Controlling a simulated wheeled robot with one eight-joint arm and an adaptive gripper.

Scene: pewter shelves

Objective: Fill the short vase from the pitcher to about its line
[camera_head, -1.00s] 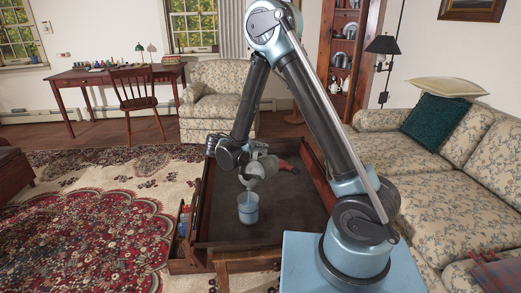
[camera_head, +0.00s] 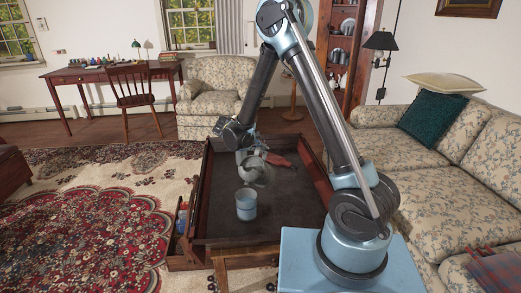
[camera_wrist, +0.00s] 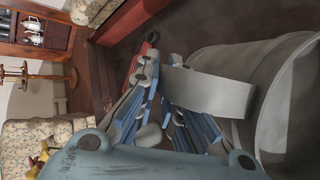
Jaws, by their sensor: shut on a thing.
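The pitcher's contents and the vase's exact fill level cannot be made out.
A reddish object (camera_head: 278,160) lies in the tray behind the pitcher. Raised wooden walls (camera_head: 200,195) border the tray. The tray floor right of the vase is clear. A floral sofa (camera_head: 455,165) stands at right, an armchair (camera_head: 222,98) behind.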

